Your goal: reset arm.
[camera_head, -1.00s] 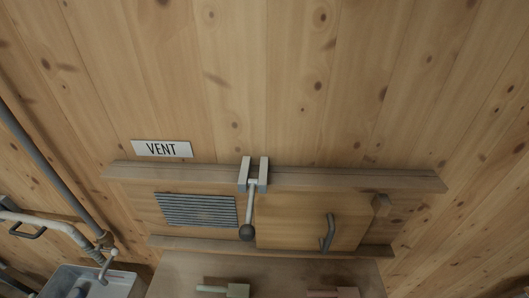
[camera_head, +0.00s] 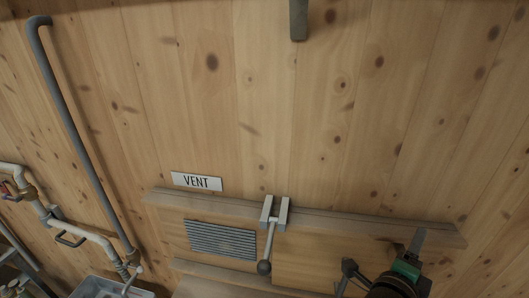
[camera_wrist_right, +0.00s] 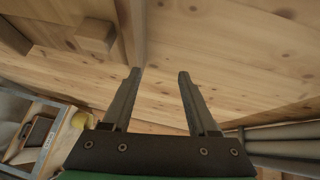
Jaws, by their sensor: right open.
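My right gripper (camera_head: 417,240) comes in at the lower right of the head view, in front of the right end of the vent frame. In the right wrist view its two fingers (camera_wrist_right: 159,74) are apart, with nothing between them and plank wall beyond. My left gripper is not in view. The vent panel's dark handle (camera_head: 347,270) is left of my right gripper, partly cut off below. A lever with a dark ball knob (camera_head: 264,267) hangs from a bracket on the upper rail.
The VENT sign (camera_head: 196,182) is above the slatted grille (camera_head: 221,239). Pipes (camera_head: 80,140) run along the left wall, with a grey bin (camera_head: 95,288) below. A wooden block (camera_wrist_right: 95,36) shows in the wrist view. The upper wall is mostly bare.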

